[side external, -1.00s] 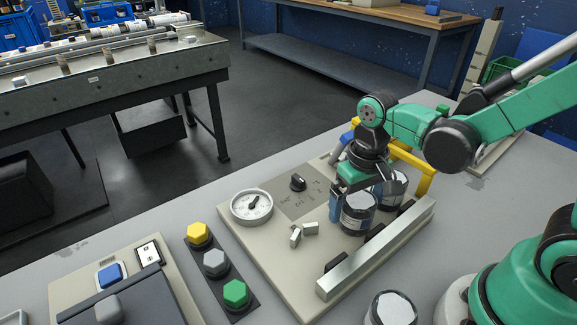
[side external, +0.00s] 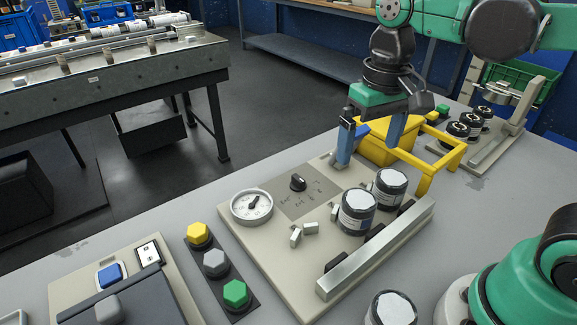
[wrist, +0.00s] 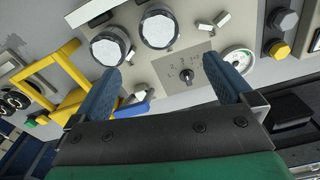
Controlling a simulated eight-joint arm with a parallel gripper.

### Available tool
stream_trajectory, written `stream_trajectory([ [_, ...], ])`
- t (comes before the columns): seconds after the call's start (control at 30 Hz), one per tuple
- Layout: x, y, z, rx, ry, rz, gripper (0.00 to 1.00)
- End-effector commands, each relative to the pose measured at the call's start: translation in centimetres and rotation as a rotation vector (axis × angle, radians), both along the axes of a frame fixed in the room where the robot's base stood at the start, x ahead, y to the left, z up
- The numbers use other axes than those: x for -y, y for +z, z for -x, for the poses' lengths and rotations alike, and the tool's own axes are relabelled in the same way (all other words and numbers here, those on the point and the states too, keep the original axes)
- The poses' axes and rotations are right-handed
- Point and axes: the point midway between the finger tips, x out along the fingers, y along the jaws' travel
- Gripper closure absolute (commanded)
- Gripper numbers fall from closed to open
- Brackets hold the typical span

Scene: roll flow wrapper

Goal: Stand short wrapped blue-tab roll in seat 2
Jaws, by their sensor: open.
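Two short rolls with pale tops and dark, label-marked sides stand upright side by side on the beige fixture plate (side external: 262,262): a front roll (side external: 356,212) and a rear roll (side external: 389,188). Both also show in the wrist view, the front one (wrist: 158,28) and the rear one (wrist: 108,48).
A metal rail (side external: 375,250) with black pads runs along the plate's right edge. A yellow frame (side external: 428,165) stands behind the rolls. Another roll (side external: 391,308) stands at the front. A dial (side external: 251,206) and colored buttons (side external: 215,263) lie left.

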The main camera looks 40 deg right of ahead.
Motion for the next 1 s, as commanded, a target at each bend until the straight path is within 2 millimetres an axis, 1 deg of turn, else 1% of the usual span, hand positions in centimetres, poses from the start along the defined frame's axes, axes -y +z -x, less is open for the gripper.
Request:
stream_trajectory([
  [0.07,0.2,-0.5,0.0,0.084,0.025,-0.002,0.00],
  [0.2,0.7,-2.1,-0.4,0.332,0.100,0.014,0.00],
  [0.3,1.0,-2.8,-0.7,0.481,0.146,0.037,0.00],
  [0.4,1.2,-3.1,-0.9,0.570,0.173,0.056,0.00],
  [0.5,1.2,-3.1,-1.0,0.598,0.182,0.063,0.00],
  [1.0,1.2,-3.0,-1.0,0.595,0.181,0.062,0.00],
])
